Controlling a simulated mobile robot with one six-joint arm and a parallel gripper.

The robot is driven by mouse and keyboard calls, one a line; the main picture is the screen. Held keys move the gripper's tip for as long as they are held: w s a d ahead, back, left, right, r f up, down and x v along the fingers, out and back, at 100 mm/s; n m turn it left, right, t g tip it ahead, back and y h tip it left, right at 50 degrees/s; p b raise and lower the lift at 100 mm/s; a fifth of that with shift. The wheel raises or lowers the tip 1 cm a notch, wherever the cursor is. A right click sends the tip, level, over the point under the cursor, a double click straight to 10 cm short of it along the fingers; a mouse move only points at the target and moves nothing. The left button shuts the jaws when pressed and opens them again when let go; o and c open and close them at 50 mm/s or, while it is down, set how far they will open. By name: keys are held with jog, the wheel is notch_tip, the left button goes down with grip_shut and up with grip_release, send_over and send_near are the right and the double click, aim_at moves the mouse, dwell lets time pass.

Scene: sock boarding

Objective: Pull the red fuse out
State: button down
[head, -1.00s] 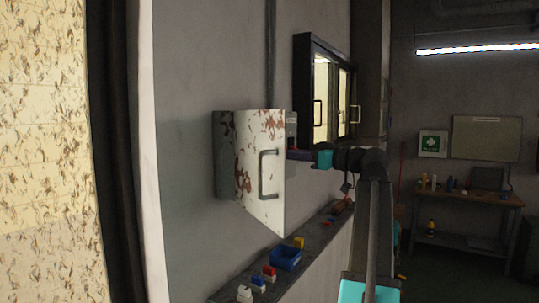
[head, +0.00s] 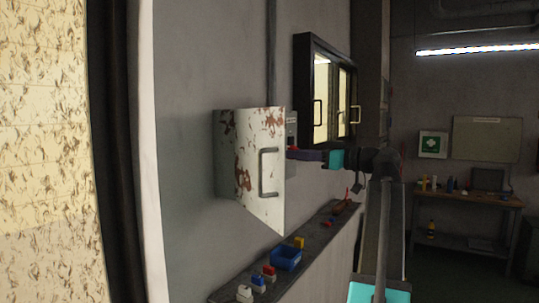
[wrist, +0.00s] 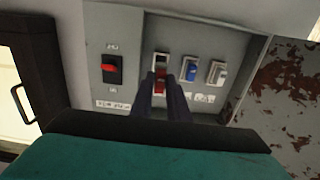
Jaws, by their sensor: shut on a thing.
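The red fuse (wrist: 160,85) is between the two dark fingers of my gripper (wrist: 160,90), which are shut on it. In the head view a bit of red shows at the tips of my gripper (head: 291,153), just outside the open box. A holder with a light and a dark part (wrist: 162,60) shows just beyond the fuse in the wrist view. I cannot tell whether the fuse still touches it. A blue fuse (wrist: 190,71) and a pale grey fuse (wrist: 217,73) sit in the panel to the right.
A red switch (wrist: 112,68) is on the panel to the left. The rusty box door (head: 262,170) stands open beside my gripper. A ledge (head: 320,228) below carries a blue bin (head: 286,258) and several small coloured blocks. A window (head: 330,95) is behind.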

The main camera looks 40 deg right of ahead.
jog(key=b+v, duration=0.3)
jog(key=v, duration=1.4)
jog(key=shift+s, duration=0.15)
dwell(1.0)
dwell(0.3)
